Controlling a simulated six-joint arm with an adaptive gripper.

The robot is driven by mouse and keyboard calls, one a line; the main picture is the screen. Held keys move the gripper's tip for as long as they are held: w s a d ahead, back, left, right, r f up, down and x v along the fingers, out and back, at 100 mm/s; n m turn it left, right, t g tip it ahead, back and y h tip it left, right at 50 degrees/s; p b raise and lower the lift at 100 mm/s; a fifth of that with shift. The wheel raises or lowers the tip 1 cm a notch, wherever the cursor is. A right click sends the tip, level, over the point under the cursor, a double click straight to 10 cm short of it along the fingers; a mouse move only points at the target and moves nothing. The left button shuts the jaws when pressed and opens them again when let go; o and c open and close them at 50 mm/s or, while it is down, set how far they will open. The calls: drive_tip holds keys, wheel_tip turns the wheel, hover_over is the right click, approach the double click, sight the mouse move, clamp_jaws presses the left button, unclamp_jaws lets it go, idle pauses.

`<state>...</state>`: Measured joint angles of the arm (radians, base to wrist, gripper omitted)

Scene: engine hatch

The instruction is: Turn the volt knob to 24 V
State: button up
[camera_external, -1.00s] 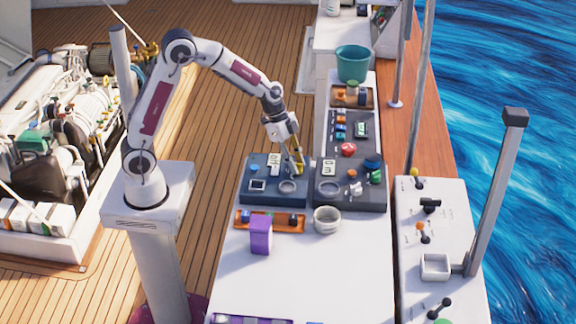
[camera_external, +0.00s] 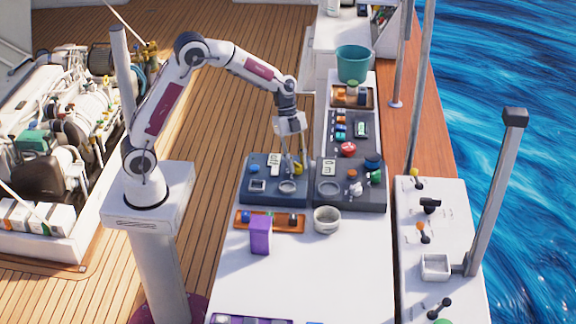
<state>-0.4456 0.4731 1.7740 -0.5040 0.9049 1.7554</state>
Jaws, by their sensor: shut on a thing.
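The left dark panel (camera_external: 249,194) on the white bench has a small white display (camera_external: 274,162), a blue knob (camera_external: 254,168), a square dial and a round grey dial (camera_external: 288,187). A yellow knob (camera_external: 299,168) is at its right rear. My gripper (camera_external: 293,170) points down at this panel and is shut on the yellow knob, as far as this view shows. The fingers partly cover the knob. Its setting and any volt labels are too small to read.
A second dark panel (camera_external: 348,204) with white, green and blue controls stands close on the right. In front are an orange tray (camera_external: 269,226), a purple box (camera_external: 260,236) and a white bowl (camera_external: 327,219). The front bench top is mostly clear.

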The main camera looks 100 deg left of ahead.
idle(0.4)
drive_tip(key=o, duration=1.1)
drive_tip(key=shift+n, duration=0.4)
drive_tip(key=shift+s+d+n+t+y, duration=0.1)
drive_tip(key=shift+n+t+y, duration=0.25)
drive_tip(key=shift+n, duration=0.7)
drive_tip(key=shift+s+d+n+t+y, duration=0.1)
drive_tip(key=shift+n+t+y, duration=0.25)
drive_tip(key=shift+n, duration=0.7)
drive_tip(key=shift+n+y, duration=0.5)
drive_tip(key=shift+n, duration=0.8)
drive_tip(key=shift+n+t+y, duration=0.3)
drive_tip(key=shift+n+y, duration=0.2)
drive_tip(key=shift+n, duration=0.9)
drive_tip(key=shift+d+n+y, duration=0.1)
drive_tip(key=shift+n+y, duration=0.35)
drive_tip(key=shift+n, duration=0.75)
drive_tip(key=shift+d+n+y, duration=0.1)
drive_tip(key=shift+n+y, duration=0.35)
drive_tip(key=shift+n, duration=0.75)
drive_tip(key=shift+w+d+n+g+y, duration=0.1)
drive_tip(key=shift+n+g+y, duration=0.3)
drive_tip(key=shift+n, duration=0.9)
drive_tip(key=shift+w+n+g+y, duration=0.1)
drive_tip(key=shift+n+g+y, duration=0.3)
drive_tip(key=shift+n, duration=0.9)
